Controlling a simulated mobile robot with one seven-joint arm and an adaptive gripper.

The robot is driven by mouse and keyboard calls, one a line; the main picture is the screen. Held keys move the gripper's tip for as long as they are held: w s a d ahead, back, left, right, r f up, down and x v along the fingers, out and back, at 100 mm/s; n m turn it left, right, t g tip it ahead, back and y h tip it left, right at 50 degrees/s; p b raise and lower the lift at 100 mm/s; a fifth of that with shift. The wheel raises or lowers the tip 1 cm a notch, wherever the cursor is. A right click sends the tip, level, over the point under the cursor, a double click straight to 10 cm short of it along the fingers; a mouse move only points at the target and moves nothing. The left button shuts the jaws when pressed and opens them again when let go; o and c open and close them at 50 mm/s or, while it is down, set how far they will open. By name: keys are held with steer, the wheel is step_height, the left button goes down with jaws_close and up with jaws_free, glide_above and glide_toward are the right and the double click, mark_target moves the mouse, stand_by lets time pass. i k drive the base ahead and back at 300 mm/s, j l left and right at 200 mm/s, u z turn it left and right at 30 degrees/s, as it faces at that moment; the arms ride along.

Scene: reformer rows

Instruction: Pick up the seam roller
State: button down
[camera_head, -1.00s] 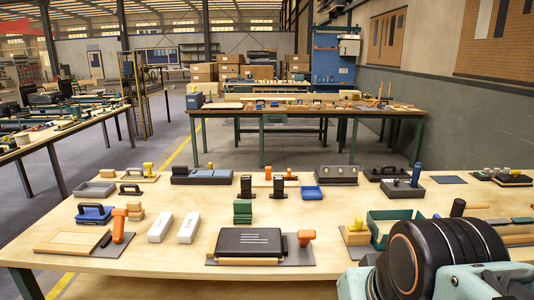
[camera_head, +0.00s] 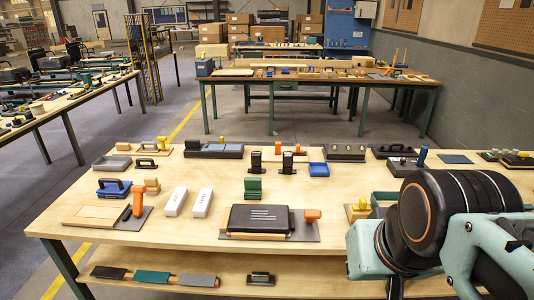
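I cannot pick out the seam roller with certainty at this size. An upright orange-handled tool (camera_head: 139,201) stands at the right end of a grey board with a wooden panel on the near left of the workbench. A second orange-topped tool (camera_head: 312,215) stands beside a black flat case near the front middle. Either could be a hand tool of that kind, but no roller wheel is clear on them. My gripper is out of view. Only my teal and black arm links show at the lower right, covering that part of the bench.
A lower shelf (camera_head: 215,268) holds several flat tools. Bare wood lies between the rows. Another bench stands behind.

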mark_target(253, 188)
steer(key=i+j, duration=0.4)
steer(key=i, duration=0.15)
steer(key=i+j, duration=0.4)
steer(key=i, duration=0.1)
